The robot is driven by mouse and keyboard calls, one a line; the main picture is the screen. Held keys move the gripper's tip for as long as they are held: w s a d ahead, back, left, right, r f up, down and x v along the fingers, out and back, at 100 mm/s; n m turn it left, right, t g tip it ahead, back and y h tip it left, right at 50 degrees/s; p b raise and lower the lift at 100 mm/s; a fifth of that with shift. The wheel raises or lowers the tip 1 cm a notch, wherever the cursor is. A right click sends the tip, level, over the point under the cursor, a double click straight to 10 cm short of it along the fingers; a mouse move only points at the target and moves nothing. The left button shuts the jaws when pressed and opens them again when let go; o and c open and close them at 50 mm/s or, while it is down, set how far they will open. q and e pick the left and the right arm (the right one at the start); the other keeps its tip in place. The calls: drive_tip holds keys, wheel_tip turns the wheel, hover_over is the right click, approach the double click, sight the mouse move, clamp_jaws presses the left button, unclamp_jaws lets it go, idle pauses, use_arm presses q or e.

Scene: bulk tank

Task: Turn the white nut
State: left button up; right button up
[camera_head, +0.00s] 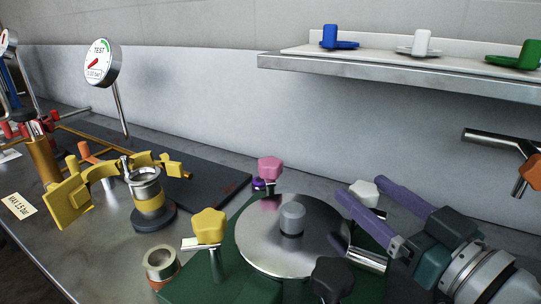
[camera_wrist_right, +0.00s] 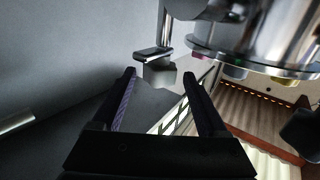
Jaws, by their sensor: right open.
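The white nut (camera_head: 364,193) is a lobed knob at the back right of the round metal lid (camera_head: 270,240). My right gripper (camera_head: 362,189) is open, and its two purple fingers reach in from the right. In the head view the nut shows between the fingertips. In the right wrist view a shaded grey nut (camera_wrist_right: 160,74), which appears to be the same one, lies between and just beyond the fingertips (camera_wrist_right: 159,75); no contact shows. A flat metal piece and a rod adjoin it. My left gripper is in neither view.
Pink (camera_head: 270,168), yellow (camera_head: 209,226) and black (camera_head: 332,278) knobs surround the lid on its green base (camera_head: 210,280). A shelf (camera_head: 400,75) above holds blue, white and green handles. An orange-handled pipe (camera_head: 495,142) juts out at right. Yellow clamp parts (camera_head: 72,203) stand left.

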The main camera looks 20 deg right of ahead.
sight(355, 182)
drive_tip(key=w, duration=0.5)
drive_tip(key=shift+a, duration=0.15)
drive_tip(key=shift+s, duration=0.1)
drive_tip(key=shift+c, duration=0.4)
clamp_jaws()
